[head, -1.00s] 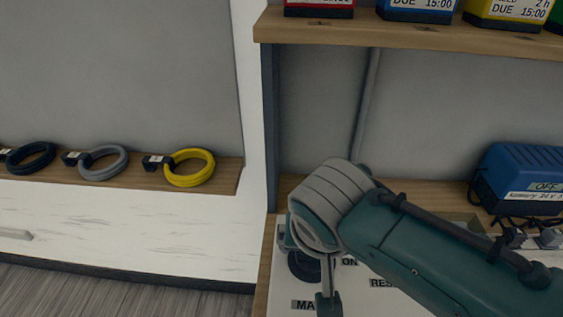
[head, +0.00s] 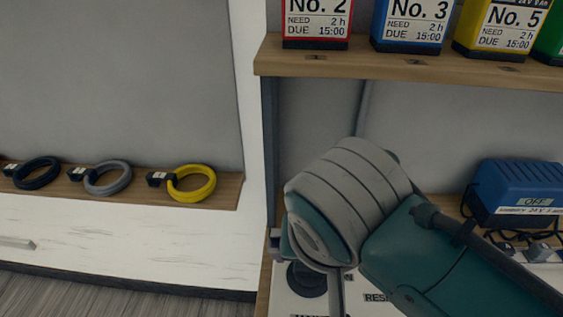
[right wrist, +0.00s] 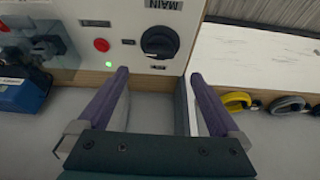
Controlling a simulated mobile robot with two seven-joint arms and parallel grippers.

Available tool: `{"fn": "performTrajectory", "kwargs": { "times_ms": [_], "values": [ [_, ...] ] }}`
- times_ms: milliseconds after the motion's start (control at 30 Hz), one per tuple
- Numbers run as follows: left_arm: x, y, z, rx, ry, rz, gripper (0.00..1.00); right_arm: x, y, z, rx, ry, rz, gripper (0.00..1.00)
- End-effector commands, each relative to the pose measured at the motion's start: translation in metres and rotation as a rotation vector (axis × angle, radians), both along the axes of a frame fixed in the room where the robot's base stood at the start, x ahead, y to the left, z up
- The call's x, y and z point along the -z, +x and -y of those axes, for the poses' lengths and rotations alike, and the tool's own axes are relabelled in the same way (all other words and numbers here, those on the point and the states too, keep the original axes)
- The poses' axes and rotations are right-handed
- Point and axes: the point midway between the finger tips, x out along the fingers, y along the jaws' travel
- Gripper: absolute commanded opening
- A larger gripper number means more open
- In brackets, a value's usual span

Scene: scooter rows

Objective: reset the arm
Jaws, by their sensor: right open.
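My right arm (head: 420,255) comes in from the right in the head view, its grey and teal wrist raised in front of a white control panel (head: 290,303). The gripper end is mostly cut off at the bottom there. In the right wrist view my right gripper (right wrist: 160,74) is open and empty, its two purple fingers apart and pointing toward the panel. A black rotary knob (right wrist: 158,42) under the label MAIN lies beyond the fingertips. A red button (right wrist: 101,45) and a lit green lamp (right wrist: 108,64) sit beside it. My left gripper is out of view.
A shelf (head: 400,62) above holds several coloured, numbered boxes. A blue charger (head: 520,185) marked OFF stands at the right with cables. Yellow (head: 191,184), grey (head: 108,178) and dark (head: 37,173) cable coils lie on a ledge at the left.

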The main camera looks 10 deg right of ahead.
Motion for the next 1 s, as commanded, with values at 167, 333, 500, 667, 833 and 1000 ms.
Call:
{"fn": "performTrajectory", "kwargs": {
  "times_ms": [167, 333, 500, 667, 833, 1000],
  "values": [
    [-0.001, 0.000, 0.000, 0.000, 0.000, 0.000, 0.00, -0.005, -0.003, 0.000, 0.000, -0.001, -0.001, 1.00],
    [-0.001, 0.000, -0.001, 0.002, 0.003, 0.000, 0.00, -0.005, -0.002, -0.001, 0.000, -0.001, -0.001, 1.00],
    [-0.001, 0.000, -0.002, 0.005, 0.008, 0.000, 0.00, -0.005, -0.002, 0.000, 0.000, 0.000, -0.001, 1.00],
    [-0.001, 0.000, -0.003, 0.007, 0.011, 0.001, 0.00, -0.003, -0.020, 0.006, -0.031, 0.016, -0.023, 1.00],
    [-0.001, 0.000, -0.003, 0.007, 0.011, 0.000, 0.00, -0.011, -0.075, 0.031, -0.150, 0.041, -0.071, 1.00],
    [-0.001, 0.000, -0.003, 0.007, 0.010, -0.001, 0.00, -0.032, -0.124, 0.058, -0.288, 0.024, -0.088, 1.00]
  ]
}}
